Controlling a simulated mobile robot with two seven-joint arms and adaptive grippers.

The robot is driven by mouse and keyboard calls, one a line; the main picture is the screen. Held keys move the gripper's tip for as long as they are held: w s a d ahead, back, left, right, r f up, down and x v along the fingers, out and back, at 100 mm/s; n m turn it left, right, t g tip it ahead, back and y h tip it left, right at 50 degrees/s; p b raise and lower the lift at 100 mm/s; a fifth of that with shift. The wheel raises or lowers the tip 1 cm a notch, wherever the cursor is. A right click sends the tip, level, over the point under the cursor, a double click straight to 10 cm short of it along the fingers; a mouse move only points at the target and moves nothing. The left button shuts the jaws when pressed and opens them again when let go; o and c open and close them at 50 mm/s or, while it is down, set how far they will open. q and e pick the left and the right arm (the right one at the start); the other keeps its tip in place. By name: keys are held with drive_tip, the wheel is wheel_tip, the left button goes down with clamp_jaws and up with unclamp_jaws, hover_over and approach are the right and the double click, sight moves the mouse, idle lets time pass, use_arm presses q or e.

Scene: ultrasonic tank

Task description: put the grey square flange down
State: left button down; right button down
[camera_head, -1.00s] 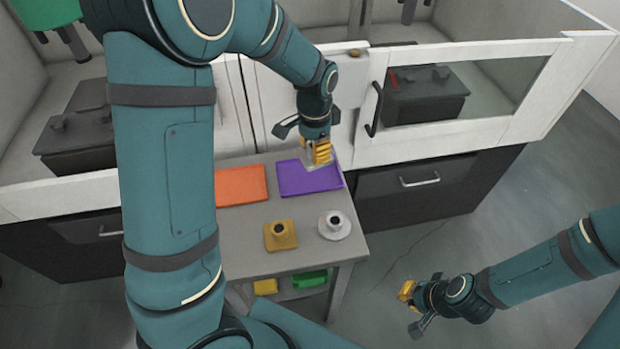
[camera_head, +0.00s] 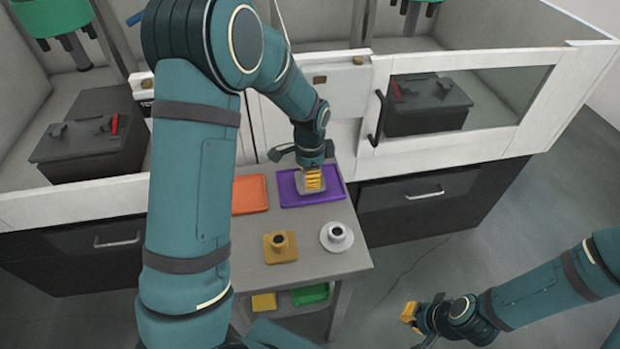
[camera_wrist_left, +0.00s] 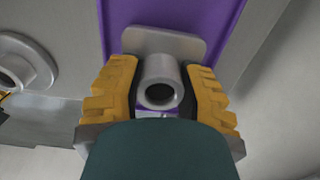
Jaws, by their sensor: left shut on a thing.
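The grey square flange has a square plate (camera_wrist_left: 165,42) with a round hollow neck (camera_wrist_left: 160,82). My left gripper (camera_head: 313,181) is shut on the neck, with one yellow finger on each side, as the left wrist view (camera_wrist_left: 162,95) shows. The flange is over the purple tray (camera_head: 289,194) on the small grey table. It looks level and very low; I cannot tell whether the plate touches the tray. The gripper hides most of the flange in the head view. My right gripper (camera_head: 408,313) is off to the right above the floor; its opening is unclear.
An orange tray (camera_head: 250,194) lies left of the purple one. In front stand a yellow square flange (camera_head: 281,249) and a white round flange (camera_head: 337,238), which leave little free room. Behind the table are white cabinets with a door handle (camera_head: 377,118).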

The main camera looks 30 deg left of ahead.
use_arm(q)
drive_tip(key=shift+f, duration=0.35)
drive_tip(key=shift+f, duration=0.2)
drive_tip(key=c, duration=0.6)
unclamp_jaws()
drive_tip(key=shift+c, duration=0.2)
drive_tip(key=shift+r, duration=0.1)
drive_tip(key=shift+r, duration=0.2)
wheel_tip(320, 180, up, 12)
drive_tip(key=p, duration=0.2)
drive_tip(key=shift+p, duration=0.3)
drive_tip(key=shift+f, duration=0.15)
